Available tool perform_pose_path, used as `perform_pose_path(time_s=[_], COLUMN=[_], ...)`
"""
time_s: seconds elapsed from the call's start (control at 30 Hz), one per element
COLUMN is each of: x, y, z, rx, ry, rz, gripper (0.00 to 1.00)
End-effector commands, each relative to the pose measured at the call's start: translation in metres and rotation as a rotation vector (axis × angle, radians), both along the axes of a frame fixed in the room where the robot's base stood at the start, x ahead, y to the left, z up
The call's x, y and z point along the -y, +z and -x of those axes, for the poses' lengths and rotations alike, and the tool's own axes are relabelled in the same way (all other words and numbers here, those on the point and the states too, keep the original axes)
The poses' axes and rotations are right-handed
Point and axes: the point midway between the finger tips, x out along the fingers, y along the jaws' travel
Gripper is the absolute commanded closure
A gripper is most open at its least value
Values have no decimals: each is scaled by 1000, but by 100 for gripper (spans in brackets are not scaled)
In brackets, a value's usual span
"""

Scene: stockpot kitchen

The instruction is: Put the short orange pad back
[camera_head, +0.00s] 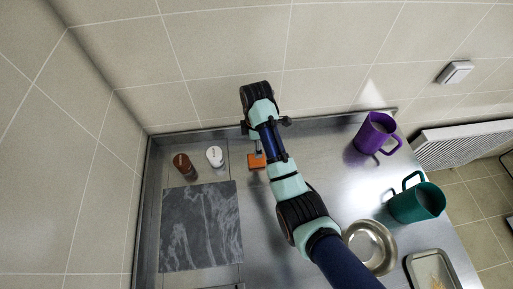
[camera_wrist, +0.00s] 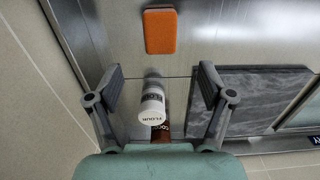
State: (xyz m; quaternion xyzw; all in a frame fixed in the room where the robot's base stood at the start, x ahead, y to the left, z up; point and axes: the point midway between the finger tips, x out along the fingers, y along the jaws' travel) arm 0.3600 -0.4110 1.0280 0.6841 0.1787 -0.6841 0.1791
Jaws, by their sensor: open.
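The short orange pad (camera_head: 256,162) lies on the steel counter, right of the white shaker and above the marble board's upper right corner. My gripper (camera_head: 259,148) appears over or just beside it in the head view; the height is hard to judge. In the wrist view the orange pad (camera_wrist: 160,32) is a rounded rectangle at the top, lying beyond the fingertips. My gripper (camera_wrist: 160,76) is open there with nothing held. The pad is not between the fingers.
A white flour shaker (camera_head: 215,156) and a brown shaker (camera_head: 184,166) stand left of the pad. A grey marble board (camera_head: 200,228) lies below them. A purple mug (camera_head: 373,135), teal mug (camera_head: 418,204), steel bowl (camera_head: 372,247) and tray (camera_head: 411,262) are on the right. The wall is close behind.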

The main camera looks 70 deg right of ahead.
Motion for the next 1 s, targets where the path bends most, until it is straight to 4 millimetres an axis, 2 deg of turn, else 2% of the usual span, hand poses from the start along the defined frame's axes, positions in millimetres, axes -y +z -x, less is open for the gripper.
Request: perform_pose_path(time_s=[0.5, 0.57, 0.6, 0.67, 0.77, 0.8, 0.83, 0.87, 0.9, 1.0], x=[-1, -7, -17, -43, -121, -161, -191, -222, -261, -341], y=[3, 3, 4, 8, 27, 40, 52, 65, 84, 130], z=[0, -8, -18, -44, -97, -113, -121, -126, -128, -115], rx=[0, 14, 37, 101, 307, 416, 502, 586, 694, 906], ry=[0, -6, -16, -45, -132, -176, -210, -242, -283, -365], rz=[1, 14, 37, 86, 166, 173, 167, 147, 104, -47], gripper=[20, 20, 20, 20, 20, 20, 20, 20, 20, 20])
